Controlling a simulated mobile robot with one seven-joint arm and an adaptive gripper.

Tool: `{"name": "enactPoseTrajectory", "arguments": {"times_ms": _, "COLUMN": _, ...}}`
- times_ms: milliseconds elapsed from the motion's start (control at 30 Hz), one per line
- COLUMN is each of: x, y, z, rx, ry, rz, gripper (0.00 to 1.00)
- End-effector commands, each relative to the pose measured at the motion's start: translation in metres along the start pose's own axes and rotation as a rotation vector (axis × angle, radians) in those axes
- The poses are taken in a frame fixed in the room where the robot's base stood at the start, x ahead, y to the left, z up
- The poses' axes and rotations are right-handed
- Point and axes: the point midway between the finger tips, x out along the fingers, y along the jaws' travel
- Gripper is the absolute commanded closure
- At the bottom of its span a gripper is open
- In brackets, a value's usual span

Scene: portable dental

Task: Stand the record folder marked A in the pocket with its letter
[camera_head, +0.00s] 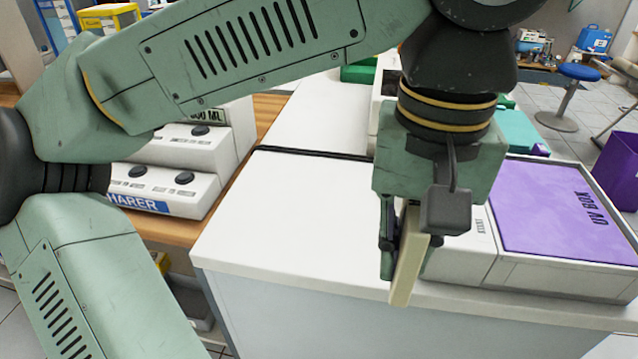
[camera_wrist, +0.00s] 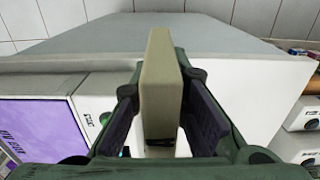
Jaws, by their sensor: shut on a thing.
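My gripper (camera_head: 401,235) is shut on a beige, slab-like folder (camera_head: 408,272), held upright and slightly tilted over the near right part of the white counter top. In the wrist view the folder (camera_wrist: 160,88) stands between the two dark finger pads of my gripper (camera_wrist: 163,105), with its narrow edge towards the camera. No letter shows on the folder in either view, so I cannot tell its mark. No pocket with a letter can be made out in these frames.
The white counter (camera_head: 290,215) is bare left of my gripper. A box with a purple lid marked UV BOX (camera_head: 555,208) stands close at the right. White devices with black knobs (camera_head: 165,180) are at the left. A blue stool (camera_head: 578,75) stands behind.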

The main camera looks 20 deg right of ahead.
Motion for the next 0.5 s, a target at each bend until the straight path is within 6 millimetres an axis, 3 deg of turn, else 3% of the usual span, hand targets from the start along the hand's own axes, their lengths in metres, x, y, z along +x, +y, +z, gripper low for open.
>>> {"name": "enactPoseTrajectory", "arguments": {"times_ms": 167, "x": 0.001, "y": -0.019, "z": -0.025, "rx": -0.008, "ry": -0.003, "rz": 0.002, "gripper": 1.00}}
{"name": "enactPoseTrajectory", "arguments": {"times_ms": 500, "x": 0.009, "y": -0.071, "z": -0.096, "rx": -0.006, "ry": -0.003, "rz": 0.003, "gripper": 1.00}}
